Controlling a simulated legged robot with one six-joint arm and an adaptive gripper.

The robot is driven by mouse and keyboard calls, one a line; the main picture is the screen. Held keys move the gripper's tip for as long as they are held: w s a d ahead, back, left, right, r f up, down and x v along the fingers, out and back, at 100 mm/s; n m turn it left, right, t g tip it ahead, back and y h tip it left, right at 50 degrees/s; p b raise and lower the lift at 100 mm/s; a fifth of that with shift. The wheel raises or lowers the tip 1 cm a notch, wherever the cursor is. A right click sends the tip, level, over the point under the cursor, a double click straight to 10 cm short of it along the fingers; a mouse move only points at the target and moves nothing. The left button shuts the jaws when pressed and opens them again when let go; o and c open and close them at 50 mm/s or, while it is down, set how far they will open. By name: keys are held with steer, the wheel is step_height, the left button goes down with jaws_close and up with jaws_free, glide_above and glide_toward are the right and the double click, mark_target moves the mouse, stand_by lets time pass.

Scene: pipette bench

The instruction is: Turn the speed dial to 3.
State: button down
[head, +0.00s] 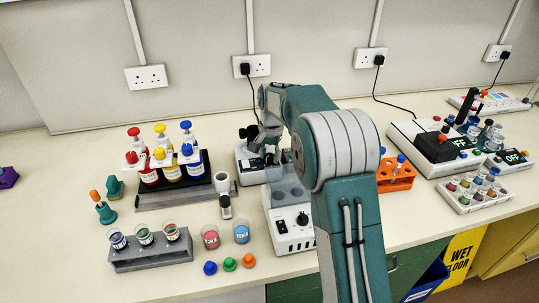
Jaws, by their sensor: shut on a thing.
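My gripper (268,153) reaches down over a small white device (250,175) with a dark panel, behind the middle of the bench. The fingers are closed low at the device's top, where I take them to be shut on the speed dial. The dial itself and its pointer are hidden by the gripper and arm, so its setting cannot be read. In front of this device stands a white block unit (284,240) with round grey wells and its own black knob (303,218), clear of my gripper.
A rack (170,195) of red, yellow and blue dispensers stands left, with a grey cup holder (150,258) before it. An orange rack (397,173) stands close right of my arm. White devices with OFF displays (461,155) and a vial tray (480,202) are farther right.

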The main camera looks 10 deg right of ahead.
steer(key=shift+f+n, duration=0.1)
steer(key=shift+n, duration=0.3)
steer(key=n, duration=0.3)
steer(key=shift+n, duration=0.4)
steer(key=n, duration=0.5)
steer(key=shift+g, duration=0.3)
steer(key=n, duration=0.5)
steer(key=shift+n, duration=0.4)
steer(key=shift+w+n, duration=0.1)
steer(key=shift+n, duration=2.1)
steer(key=shift+c, duration=1.6)
jaws_free()
steer(key=shift+w+f, duration=0.1)
